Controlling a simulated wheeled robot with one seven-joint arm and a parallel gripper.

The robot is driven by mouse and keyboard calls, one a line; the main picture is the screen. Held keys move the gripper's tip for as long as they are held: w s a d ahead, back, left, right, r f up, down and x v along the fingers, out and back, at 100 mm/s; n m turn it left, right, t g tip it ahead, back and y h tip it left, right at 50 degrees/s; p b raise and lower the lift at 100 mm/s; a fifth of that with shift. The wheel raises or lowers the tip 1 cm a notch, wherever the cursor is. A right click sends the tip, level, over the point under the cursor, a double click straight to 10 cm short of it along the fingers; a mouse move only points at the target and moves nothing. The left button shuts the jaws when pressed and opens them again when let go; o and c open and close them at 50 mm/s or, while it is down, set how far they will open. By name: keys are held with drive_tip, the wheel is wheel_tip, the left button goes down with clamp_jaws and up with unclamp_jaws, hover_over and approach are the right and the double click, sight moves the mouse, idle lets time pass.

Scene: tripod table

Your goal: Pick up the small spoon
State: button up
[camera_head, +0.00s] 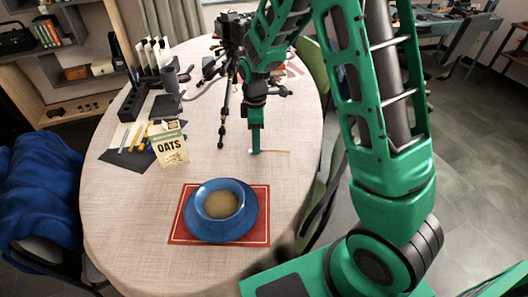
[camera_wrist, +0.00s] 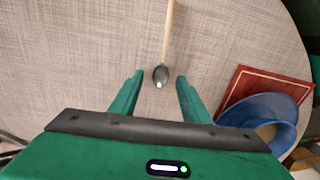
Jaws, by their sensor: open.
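The small spoon (camera_wrist: 167,35) lies on the table, with a light wooden-looking handle and a dark bowl end. In the wrist view its bowl end is between my gripper's (camera_wrist: 160,77) two green fingertips, and its handle runs away from the gripper toward the top edge. A gap shows on each side of the spoon, so the fingers are open and not touching it there. In the head view my gripper (camera_head: 255,151) points down at the tabletop, and the thin spoon handle (camera_head: 277,151) extends to its right. The spoon's bowl end is hard to make out there.
A blue bowl (camera_head: 219,188) on a blue plate (camera_head: 195,222) sits on a red placemat (camera_head: 180,235) at the front. An oats packet (camera_head: 172,151) stands to the left. A black tripod (camera_head: 222,125) stands close left of my gripper. The table (camera_head: 130,220) is clear right of the spoon.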

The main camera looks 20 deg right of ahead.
drive_tip(key=shift+f, duration=1.5)
drive_tip(key=shift+c, duration=0.4)
clamp_jaws()
drive_tip(key=shift+r, duration=0.1)
